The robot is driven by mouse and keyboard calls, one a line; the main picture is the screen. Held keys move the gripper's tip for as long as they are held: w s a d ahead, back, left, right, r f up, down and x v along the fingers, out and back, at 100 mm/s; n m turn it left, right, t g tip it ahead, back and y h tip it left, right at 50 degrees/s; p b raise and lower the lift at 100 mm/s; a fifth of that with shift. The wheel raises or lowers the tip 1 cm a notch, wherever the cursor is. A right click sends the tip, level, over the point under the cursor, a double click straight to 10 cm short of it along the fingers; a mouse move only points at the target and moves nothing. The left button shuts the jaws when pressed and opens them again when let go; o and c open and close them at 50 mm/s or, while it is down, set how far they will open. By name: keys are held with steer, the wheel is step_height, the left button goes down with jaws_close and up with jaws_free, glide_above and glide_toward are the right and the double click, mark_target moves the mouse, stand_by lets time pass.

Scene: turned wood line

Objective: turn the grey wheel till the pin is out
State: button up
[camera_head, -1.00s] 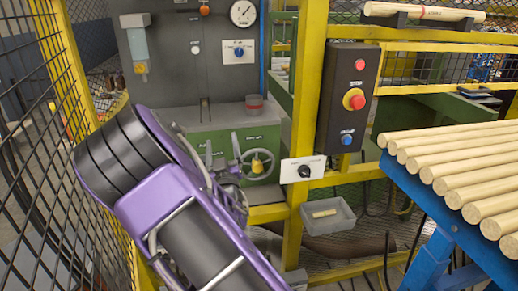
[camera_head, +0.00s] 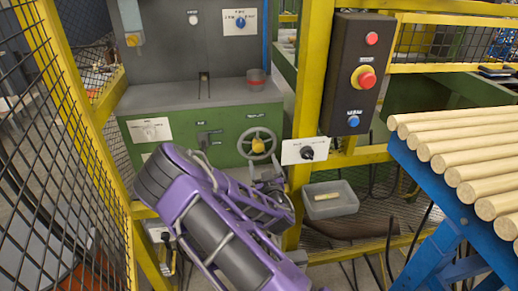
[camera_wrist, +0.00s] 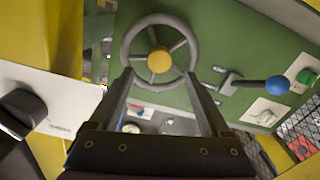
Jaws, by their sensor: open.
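The grey wheel (camera_head: 240,146) is mounted on the green machine front, with spokes and a yellow hub (camera_head: 258,145). In the wrist view the wheel (camera_wrist: 126,45) is straight ahead at the top middle, around its yellow hub (camera_wrist: 159,62). My gripper (camera_wrist: 159,77) is open and empty. Its two fingers point at the wheel, their tips overlapping the lower rim in the picture. I cannot tell whether they touch it. In the head view my gripper (camera_head: 268,180) is below the wheel, partly hidden by my arm. I cannot make out the pin.
A blue-ended lever (camera_wrist: 277,85) is close right of the wheel. A grey bin (camera_head: 330,200) and wooden rods (camera_head: 455,140) are further right. Mesh fence (camera_head: 50,150) is left.

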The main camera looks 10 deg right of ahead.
mark_target(259, 149)
steer(key=w, duration=0.9)
steer(key=shift+s, duration=0.1)
jaws_close()
